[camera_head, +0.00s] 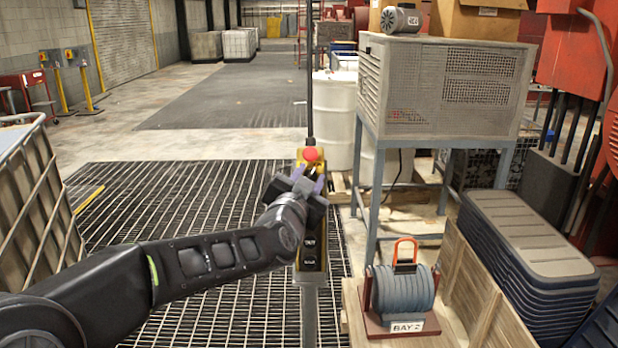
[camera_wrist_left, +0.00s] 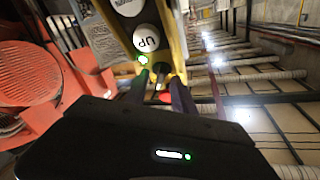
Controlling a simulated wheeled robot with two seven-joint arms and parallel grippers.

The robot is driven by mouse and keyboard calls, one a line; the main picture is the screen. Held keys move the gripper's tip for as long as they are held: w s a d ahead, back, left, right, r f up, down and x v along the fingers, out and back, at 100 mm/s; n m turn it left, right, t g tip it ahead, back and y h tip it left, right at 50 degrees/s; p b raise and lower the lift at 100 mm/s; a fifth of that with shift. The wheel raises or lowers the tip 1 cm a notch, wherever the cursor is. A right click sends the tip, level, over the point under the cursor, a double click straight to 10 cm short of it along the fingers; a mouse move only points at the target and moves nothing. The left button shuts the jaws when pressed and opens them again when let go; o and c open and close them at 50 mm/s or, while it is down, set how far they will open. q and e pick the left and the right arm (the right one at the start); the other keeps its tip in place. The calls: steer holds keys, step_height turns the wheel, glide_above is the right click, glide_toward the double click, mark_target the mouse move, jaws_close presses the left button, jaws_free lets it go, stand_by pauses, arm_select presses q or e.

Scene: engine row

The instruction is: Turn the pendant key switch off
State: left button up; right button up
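The yellow pendant (camera_head: 311,256) hangs upright from a dark cable, with a red button (camera_head: 311,154) near its top. My left gripper (camera_head: 309,178) is in front of it and hides its middle. In the left wrist view the pendant's yellow body (camera_wrist_left: 172,30) shows a white UP button (camera_wrist_left: 147,38) and a lit green lamp (camera_wrist_left: 143,58). My left gripper's fingers (camera_wrist_left: 160,88) stand apart just below the lamp. A small dark part, perhaps the key switch (camera_wrist_left: 160,72), shows between them; I cannot tell whether they touch it. My right gripper is not in view.
A grey vented unit on a stand (camera_head: 440,90) is right of the pendant. A caged tank (camera_head: 30,200) is at left. Floor grating beyond the arm is clear.

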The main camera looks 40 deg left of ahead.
arm_select(q)
steer(key=shift+c, duration=0.4)
jaws_close()
steer(key=shift+n+y, duration=0.3)
steer(key=shift+n, duration=0.2)
steer(key=n, duration=0.1)
steer(key=n+y, duration=0.1)
steer(key=n, duration=0.1)
steer(key=shift+w+d+f+g+y, duration=0.1)
steer(key=shift+f+g+y, duration=0.05)
steer(key=shift+g+y, duration=0.15)
steer(key=n+g+y+b, duration=0.1)
steer(key=n+y, duration=0.1)
steer(key=n, duration=0.3)
steer(key=shift+d, duration=0.1)
steer(key=n+g+y, duration=0.1)
steer(key=n, duration=0.2)
steer(key=n+g+y, duration=0.1)
steer(key=n+g, duration=0.1)
steer(key=n, duration=0.2)
steer(key=shift+w+y, duration=0.1)
steer(key=shift+y, duration=0.2)
